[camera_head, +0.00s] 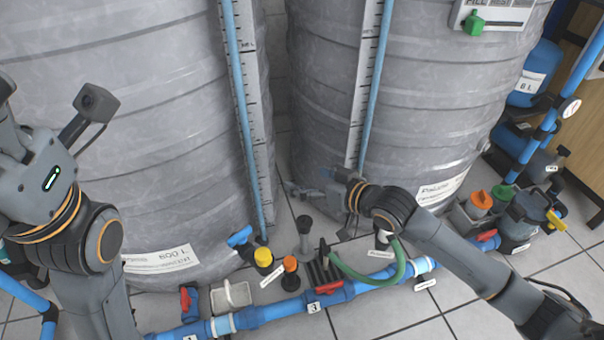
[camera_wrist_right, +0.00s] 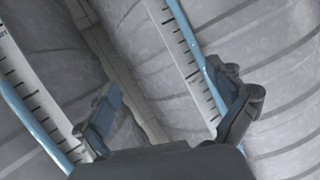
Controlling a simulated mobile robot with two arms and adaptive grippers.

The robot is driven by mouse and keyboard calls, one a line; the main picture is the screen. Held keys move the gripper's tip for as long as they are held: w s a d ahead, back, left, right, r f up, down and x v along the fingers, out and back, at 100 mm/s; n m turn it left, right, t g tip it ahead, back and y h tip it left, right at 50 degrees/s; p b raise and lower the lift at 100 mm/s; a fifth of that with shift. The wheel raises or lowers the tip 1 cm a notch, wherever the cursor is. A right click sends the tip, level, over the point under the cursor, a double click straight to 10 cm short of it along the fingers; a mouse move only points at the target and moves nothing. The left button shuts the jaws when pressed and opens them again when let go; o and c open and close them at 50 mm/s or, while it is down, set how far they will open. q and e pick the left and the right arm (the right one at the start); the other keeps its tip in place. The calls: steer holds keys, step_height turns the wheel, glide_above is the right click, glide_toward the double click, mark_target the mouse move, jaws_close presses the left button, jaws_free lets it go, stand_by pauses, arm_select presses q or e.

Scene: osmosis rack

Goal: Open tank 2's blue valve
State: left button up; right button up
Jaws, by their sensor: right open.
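Two big grey tanks stand side by side, a left tank (camera_head: 130,120) and a right tank (camera_head: 440,100). I cannot read which is tank 2. A blue valve handle (camera_head: 240,237) shows low at the left tank's sight tube (camera_head: 240,100). The foot of the right tank's sight tube (camera_head: 375,80) is by my right gripper (camera_head: 303,190), and any blue valve there is hidden or too small to tell. That gripper is open and empty, low in front of the gap between the tanks. Its spread fingers show in the right wrist view (camera_wrist_right: 165,100).
A blue floor pipe (camera_head: 270,311) with red valves (camera_head: 313,307) and a green hose (camera_head: 365,275) runs along the front. Yellow (camera_head: 263,257) and orange (camera_head: 290,264) caps stand near it. Pumps (camera_head: 520,215) stand at right. Tiled floor is free at lower right.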

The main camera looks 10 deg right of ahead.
steer(key=shift+s+a+r+t+y, duration=0.2)
steer(key=shift+a+r+y, duration=0.05)
steer(key=shift+a+r, duration=0.25)
steer(key=shift+s+a+r+t+y, duration=0.15)
steer(key=shift+a+r+t+y, duration=0.1)
steer(key=shift+a+r, duration=0.25)
steer(key=shift+r, duration=0.1)
